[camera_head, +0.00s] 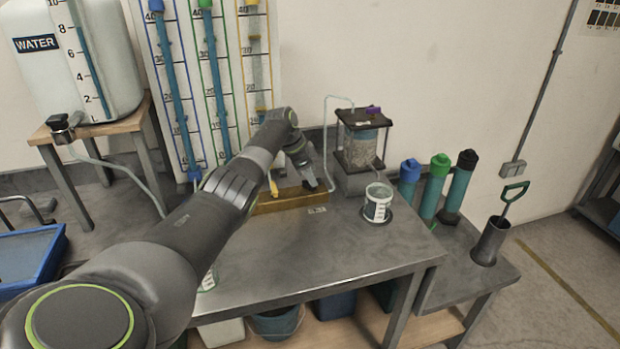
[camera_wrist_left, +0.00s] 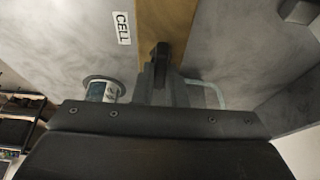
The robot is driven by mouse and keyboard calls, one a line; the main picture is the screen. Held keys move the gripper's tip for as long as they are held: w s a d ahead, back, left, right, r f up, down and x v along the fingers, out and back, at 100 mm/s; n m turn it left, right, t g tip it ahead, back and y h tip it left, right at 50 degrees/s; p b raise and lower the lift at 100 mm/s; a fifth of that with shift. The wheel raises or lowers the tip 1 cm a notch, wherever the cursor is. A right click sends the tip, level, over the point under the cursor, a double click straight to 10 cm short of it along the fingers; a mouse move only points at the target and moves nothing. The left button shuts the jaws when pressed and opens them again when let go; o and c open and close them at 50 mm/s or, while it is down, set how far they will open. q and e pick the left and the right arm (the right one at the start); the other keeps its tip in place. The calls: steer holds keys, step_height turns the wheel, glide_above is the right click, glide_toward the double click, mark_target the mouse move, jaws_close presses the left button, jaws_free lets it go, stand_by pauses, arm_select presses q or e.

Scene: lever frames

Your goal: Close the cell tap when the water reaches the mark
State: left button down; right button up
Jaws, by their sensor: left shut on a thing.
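My left gripper (camera_head: 320,182) reaches down to the right end of the wooden tap block (camera_head: 280,203). It is shut on the cell tap, whose dark handle (camera_wrist_left: 161,50) shows between the fingers in the left wrist view; the gripper hides most of it in the head view. A CELL label (camera_head: 317,210) lies in front of it and also shows in the wrist view (camera_wrist_left: 122,28). The clear cell (camera_head: 361,150), with grey filling, stands behind to the right. A white-marked beaker (camera_head: 378,203) stands below it; its exact water level is too small to tell. My right gripper is not in view.
A yellow tap (camera_head: 273,186) stands left on the block. Tall tubes stand on a scale board (camera_head: 266,95) behind. A WATER tank (camera_head: 85,70) stands back left. Capped cylinders (camera_head: 435,185) and a scoop holder (camera_head: 490,240) stand right. The front bench top is mostly clear.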

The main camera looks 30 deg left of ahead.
arm_select(q)
steer(key=c, duration=1.5)
jaws_free()
steer(key=shift+o, duration=0.2)
steer(key=b+v, duration=0.2)
steer(key=v, duration=1.5)
steer(key=shift+r, duration=0.2)
